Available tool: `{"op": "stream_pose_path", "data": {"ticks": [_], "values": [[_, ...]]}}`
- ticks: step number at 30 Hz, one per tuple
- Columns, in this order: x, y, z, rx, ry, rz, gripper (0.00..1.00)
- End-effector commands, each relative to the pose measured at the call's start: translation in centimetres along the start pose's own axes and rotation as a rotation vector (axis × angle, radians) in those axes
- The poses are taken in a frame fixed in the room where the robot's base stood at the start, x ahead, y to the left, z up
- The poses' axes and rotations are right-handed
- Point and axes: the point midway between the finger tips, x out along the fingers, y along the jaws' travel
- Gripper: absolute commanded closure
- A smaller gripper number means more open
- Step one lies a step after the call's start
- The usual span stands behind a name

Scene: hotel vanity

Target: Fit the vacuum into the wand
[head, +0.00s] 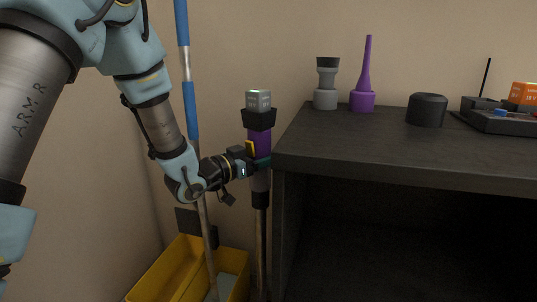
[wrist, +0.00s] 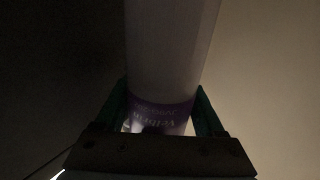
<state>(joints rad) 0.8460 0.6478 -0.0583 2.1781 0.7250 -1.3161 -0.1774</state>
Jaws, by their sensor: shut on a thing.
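The vacuum (head: 262,142) stands upright beside the shelf's left edge, with a grey block on top, a black collar and a purple body. My gripper (head: 262,162) is shut on it, around the lower purple part. In the wrist view, my gripper's teal fingers (wrist: 160,110) flank a pale tube with a purple lettered band (wrist: 160,112). Below the gripper, a grey section runs down to a black collar and the metal wand (head: 261,245). The vacuum and wand look in line. I cannot tell whether they are fully joined. The wand's foot is hidden below the frame.
A dark shelf unit (head: 400,150) stands close on the right. It carries a grey nozzle (head: 326,85), a purple nozzle (head: 363,90), a black round part (head: 427,110) and a black tray (head: 500,120). A blue-banded pole (head: 188,95) rises from a yellow bucket (head: 165,275) at the left.

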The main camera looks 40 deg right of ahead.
Motion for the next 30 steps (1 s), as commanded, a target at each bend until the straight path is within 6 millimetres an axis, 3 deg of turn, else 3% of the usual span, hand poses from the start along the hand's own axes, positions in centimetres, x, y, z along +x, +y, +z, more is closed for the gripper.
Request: {"op": "stream_pose_path", "data": {"ticks": [1,12,13,20,30], "values": [[-0.16,0.03,0.85,-0.005,-0.015,-0.001,1.0],[-0.27,0.09,1.32,-0.007,-0.021,-0.001,1.0],[-0.28,0.09,1.34,-0.007,-0.022,-0.001,0.27],[-0.18,0.07,1.02,-0.005,-0.015,-0.001,0.01],[-0.74,0.0,0.86,-0.005,-0.014,-0.002,0.0]]}}
